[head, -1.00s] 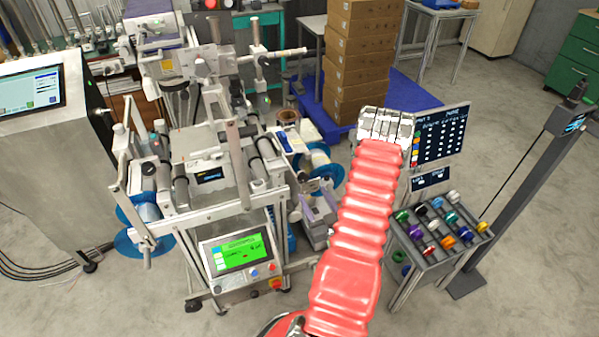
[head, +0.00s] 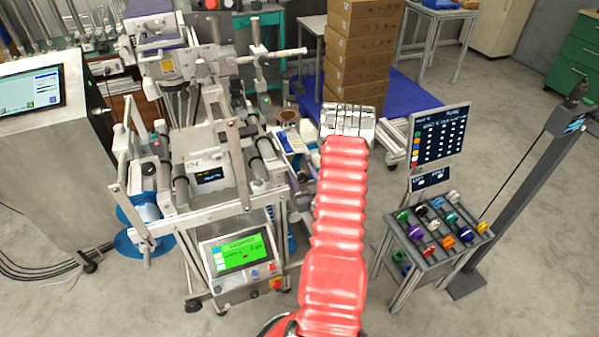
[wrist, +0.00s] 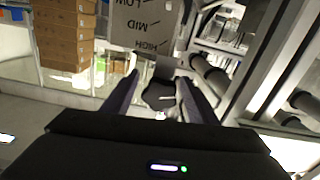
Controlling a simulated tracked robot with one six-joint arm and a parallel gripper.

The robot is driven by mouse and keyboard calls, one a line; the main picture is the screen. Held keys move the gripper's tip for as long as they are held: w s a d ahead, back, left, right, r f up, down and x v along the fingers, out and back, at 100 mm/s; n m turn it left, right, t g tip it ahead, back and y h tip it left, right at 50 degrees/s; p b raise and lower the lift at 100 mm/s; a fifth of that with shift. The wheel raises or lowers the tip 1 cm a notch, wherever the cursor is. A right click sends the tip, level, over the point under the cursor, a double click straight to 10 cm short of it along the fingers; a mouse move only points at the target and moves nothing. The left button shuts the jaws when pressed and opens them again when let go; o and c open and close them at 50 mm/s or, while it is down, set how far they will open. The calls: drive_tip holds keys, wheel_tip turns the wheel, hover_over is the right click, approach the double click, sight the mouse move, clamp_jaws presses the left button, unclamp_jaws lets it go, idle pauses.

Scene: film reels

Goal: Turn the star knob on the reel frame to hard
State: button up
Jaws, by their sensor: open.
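In the wrist view, a dark star knob (wrist: 159,94) with a pale pointer mark sits between my fingers. Behind it is a grey plate (wrist: 150,22) whose upside-down words read LOW, MID and HIGH; I see no word "hard". My gripper (wrist: 159,79) is open, one dark finger on each side of the knob. I cannot tell whether either finger touches it. In the head view, the wrist end of my arm is right of the reel frame (head: 205,208); the fingers and the knob cannot be made out there.
A rack of coloured spools (head: 440,225) stands to the right, with a dark chart board (head: 439,137) behind it. Stacked cartons (head: 355,60) stand on a blue pallet (head: 405,90) at the back. Bare floor lies between frame and rack.

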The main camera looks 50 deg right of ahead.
drive_tip(key=shift+w+d, duration=0.35)
drive_tip(key=shift+w, duration=0.3)
drive_tip(key=shift+c, duration=0.3)
drive_tip(key=c, duration=1)
drive_tip(key=shift+m, duration=1.2)
drive_tip(key=o, duration=1.1)
drive_tip(key=shift+c, duration=0.2)
